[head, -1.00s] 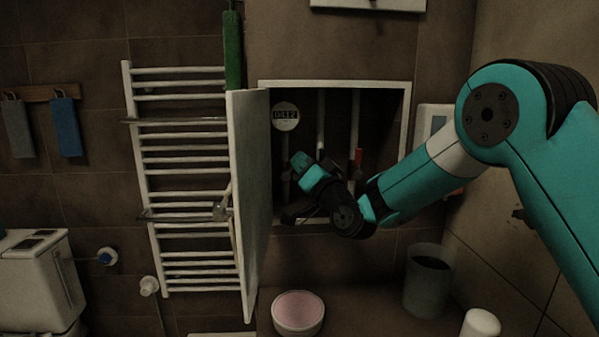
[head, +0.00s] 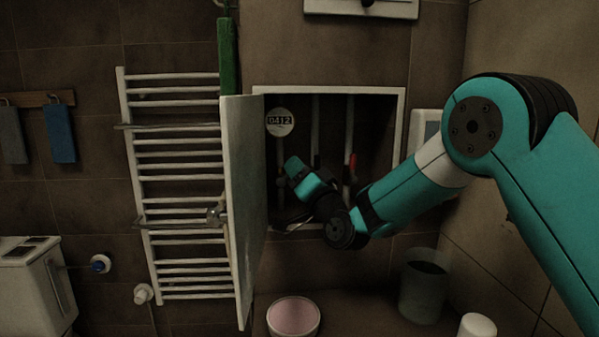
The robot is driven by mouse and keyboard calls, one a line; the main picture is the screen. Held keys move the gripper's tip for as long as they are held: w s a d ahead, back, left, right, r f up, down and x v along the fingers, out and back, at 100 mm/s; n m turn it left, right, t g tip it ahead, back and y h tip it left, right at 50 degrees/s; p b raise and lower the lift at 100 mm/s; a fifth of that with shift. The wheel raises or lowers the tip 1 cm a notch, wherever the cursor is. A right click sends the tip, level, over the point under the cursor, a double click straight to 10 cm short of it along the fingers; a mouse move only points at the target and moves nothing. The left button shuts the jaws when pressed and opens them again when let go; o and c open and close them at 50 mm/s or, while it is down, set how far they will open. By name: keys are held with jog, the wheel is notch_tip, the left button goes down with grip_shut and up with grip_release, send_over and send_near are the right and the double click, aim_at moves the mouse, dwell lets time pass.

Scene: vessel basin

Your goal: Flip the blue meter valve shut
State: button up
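The open wall cabinet (head: 400,110) holds several pale vertical pipes and a round white meter (head: 280,122) with a digit display at its upper left. A red valve handle (head: 352,160) shows on the right pipe. I cannot make out the blue meter valve; my wrist and the deep shadow cover much of the lower cabinet. My gripper (head: 288,217) appears as a dark shape low in the left part of the cabinet, below the meter. Its fingers are too dark to tell open from shut, or whether they touch anything.
The white cabinet door (head: 243,200) stands open on the left, close to my gripper. A towel radiator (head: 185,180) is behind it. Below are a pink-topped round bowl (head: 293,316) and a grey bin (head: 423,290). A white wall box (head: 424,130) is right of the cabinet.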

jog(key=r+n+g+p, duration=0.1)
jog(key=n, duration=0.1)
jog(key=a+r+n+g+y+p, duration=0.1)
jog(key=n+p, duration=0.1)
jog(key=s+d+n+g, duration=0.3)
jog(key=s+d+n, duration=0.4)
jog(key=s, duration=0.7)
jog(key=s+a+r+n+g+h+p, duration=0.1)
jog(key=s+a+r+g+p, duration=0.1)
jog(key=s+g+p, duration=0.5)
jog(key=s+a+g, duration=0.1)
jog(key=s+g, duration=0.3)
jog(key=s, duration=0.6)
jog(key=shift+a+h, duration=0.2)
jog(key=shift+h, duration=0.2)
